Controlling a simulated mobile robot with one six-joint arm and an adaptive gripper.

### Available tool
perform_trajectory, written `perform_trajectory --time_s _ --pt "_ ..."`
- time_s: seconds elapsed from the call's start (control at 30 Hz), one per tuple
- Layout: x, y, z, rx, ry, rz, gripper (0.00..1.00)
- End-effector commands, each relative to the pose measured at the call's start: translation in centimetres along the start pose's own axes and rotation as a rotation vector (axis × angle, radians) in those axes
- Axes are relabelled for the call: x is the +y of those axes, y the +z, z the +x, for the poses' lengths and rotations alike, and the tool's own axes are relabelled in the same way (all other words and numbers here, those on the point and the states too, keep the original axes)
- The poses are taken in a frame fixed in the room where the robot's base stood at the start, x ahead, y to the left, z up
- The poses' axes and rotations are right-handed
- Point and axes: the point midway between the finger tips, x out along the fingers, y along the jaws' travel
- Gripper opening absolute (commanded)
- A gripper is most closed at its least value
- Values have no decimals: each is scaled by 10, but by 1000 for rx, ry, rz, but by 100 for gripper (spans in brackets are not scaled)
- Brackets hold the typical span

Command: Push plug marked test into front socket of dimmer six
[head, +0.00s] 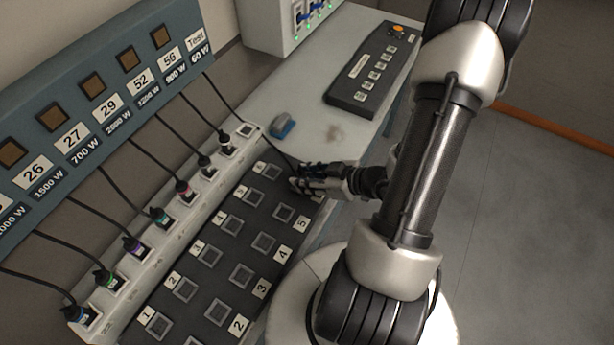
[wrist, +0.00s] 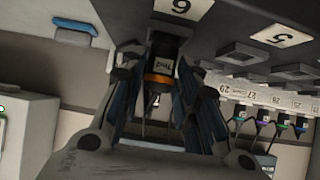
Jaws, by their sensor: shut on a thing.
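The test plug (wrist: 161,66), black with an orange band and a white "Test" label, is between the fingers in the wrist view. My gripper (wrist: 155,95) is shut on it; in the head view my gripper (head: 298,184) is over the far end of the front socket row. The label 6 (wrist: 181,7) is just beyond the plug's head in the wrist view. The front socket of dimmer six is largely hidden behind the plug and fingers, so I cannot tell how far the plug is in. A thin cable runs from the panel's Test position (head: 197,42) to my gripper.
The dark socket board (head: 205,262) has two rows of numbered sockets. Several other plugs stand in the white strip (head: 145,262) to its left, with cables to the blue panel (head: 95,60). A blue block (head: 283,126) and a control desk (head: 372,68) lie beyond.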

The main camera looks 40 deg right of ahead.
Motion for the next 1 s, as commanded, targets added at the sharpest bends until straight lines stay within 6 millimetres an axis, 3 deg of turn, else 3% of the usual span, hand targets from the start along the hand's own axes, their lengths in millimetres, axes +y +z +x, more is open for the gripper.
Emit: perform_trajectory --time_s 1.0 --pt "0 6 4 -1 0 0 1"
